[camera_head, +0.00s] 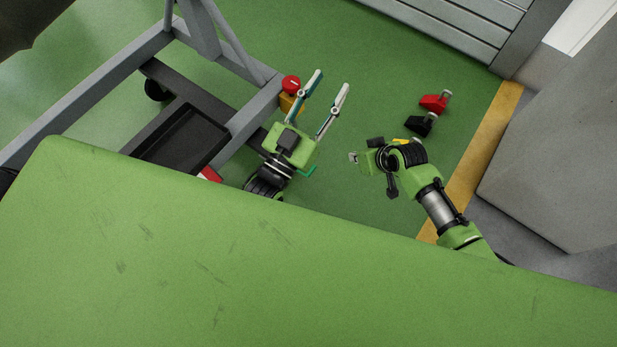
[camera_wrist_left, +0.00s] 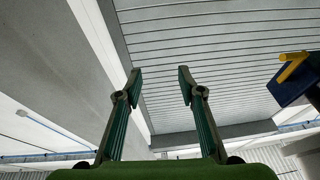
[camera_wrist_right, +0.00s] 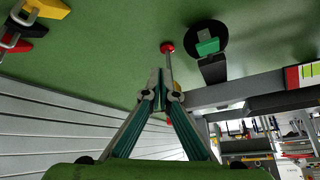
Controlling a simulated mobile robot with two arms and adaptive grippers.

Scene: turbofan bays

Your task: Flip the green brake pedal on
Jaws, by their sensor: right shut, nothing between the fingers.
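The green brake pedal (camera_wrist_right: 208,47) sits at a black caster wheel (camera_wrist_right: 206,34) under the grey frame, right of and beyond my right gripper's fingertips in the right wrist view. In the head view a small bright green bracket (camera_head: 308,171) shows beside my left wrist; I cannot tell if it is the same pedal. My right gripper (camera_wrist_right: 158,84) is shut and empty, apart from the pedal. In the head view my right gripper (camera_head: 356,158) hangs over the green floor. My left gripper (camera_head: 332,86) is open and empty; its spread fingers show in the left wrist view (camera_wrist_left: 159,80).
The grey wheeled frame (camera_head: 80,90) with a black tray (camera_head: 182,137) stands at left. A red knob (camera_head: 291,84) is near its corner. Red (camera_head: 434,102) and black (camera_head: 420,124) blocks lie on the floor at right. Floor between frame and blocks is free.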

